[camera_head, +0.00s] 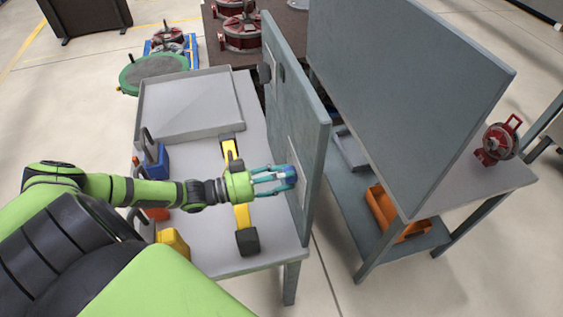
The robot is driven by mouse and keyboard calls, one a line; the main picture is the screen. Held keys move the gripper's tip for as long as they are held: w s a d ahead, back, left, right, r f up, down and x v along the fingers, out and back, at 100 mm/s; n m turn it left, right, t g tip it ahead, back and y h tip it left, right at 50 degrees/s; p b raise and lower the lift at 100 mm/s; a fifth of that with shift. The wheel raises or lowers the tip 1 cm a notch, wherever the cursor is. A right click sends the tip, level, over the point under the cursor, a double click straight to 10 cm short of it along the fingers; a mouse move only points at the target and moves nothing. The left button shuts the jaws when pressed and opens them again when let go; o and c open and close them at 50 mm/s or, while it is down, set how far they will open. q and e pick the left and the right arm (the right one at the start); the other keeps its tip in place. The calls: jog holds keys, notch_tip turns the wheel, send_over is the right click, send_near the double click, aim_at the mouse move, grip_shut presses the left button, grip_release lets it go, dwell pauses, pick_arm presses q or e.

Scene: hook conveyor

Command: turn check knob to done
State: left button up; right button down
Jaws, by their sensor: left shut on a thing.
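The check knob (289,177) is a small blue piece on the white plate (299,176) fixed to the grey upright panel (298,115) at the right side of the table. My left gripper (282,179) reaches in from the left with its teal fingers around the knob and is shut on it. The fingers cover most of the knob, so its pointer and any marking are hidden. My right gripper is not in view.
A yellow and black tool (242,215) lies on the grey table under my left wrist. A grey tray (190,104) lies at the back. Blue, orange and yellow items stand along the left edge. A second panelled table (400,100) stands to the right.

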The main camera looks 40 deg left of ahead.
pick_arm(q)
jog(key=m, duration=2.1)
jog(key=shift+w+a+r, duration=0.2)
jog(key=shift+w+a, duration=0.05)
jog(key=shift+r, duration=0.2)
jog(key=o, duration=1.1)
jog(key=shift+w+f, duration=0.1)
jog(key=shift+f, duration=0.05)
